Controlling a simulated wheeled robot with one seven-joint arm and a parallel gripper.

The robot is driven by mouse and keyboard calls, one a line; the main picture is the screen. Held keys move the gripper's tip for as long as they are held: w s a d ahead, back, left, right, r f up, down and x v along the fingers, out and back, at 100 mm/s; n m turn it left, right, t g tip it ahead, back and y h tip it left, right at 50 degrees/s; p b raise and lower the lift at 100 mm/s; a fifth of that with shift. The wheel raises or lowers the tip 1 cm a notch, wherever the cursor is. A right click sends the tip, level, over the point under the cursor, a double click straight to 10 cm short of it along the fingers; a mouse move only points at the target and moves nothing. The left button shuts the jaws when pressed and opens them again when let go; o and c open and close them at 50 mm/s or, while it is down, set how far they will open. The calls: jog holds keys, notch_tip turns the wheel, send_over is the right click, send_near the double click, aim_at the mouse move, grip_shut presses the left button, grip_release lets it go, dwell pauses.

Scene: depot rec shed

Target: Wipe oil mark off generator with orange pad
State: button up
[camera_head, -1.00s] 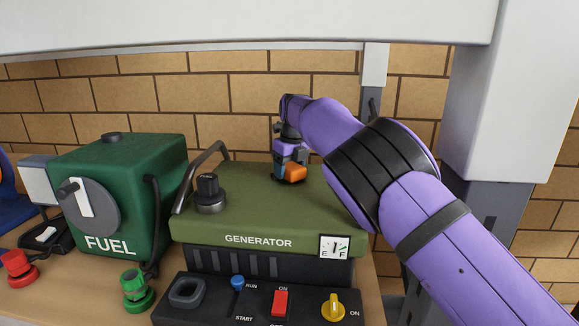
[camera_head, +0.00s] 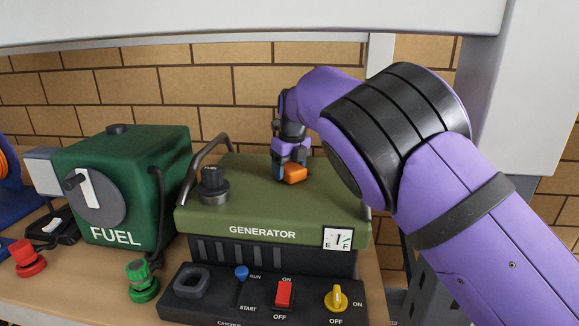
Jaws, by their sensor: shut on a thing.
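The olive-green generator (camera_head: 260,207) stands on the bench, with its name and a fuel gauge on the front edge. My gripper (camera_head: 290,171) points down over the rear right part of the generator's top. It is shut on the orange pad (camera_head: 295,174), which is at or very close to the top surface; I cannot tell whether it touches. No oil mark shows on the visible part of the top. My arm hides the right rear corner of the generator.
A black cap (camera_head: 214,184) and a bent handle (camera_head: 208,152) rise from the generator's left side. A green fuel can (camera_head: 130,180) stands to its left. A control panel (camera_head: 262,297) lies in front. A white shelf (camera_head: 240,20) hangs above.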

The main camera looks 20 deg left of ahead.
jog(key=shift+s+d, duration=0.25)
jog(key=shift+s, duration=0.75)
jog(key=shift+a, duration=0.15)
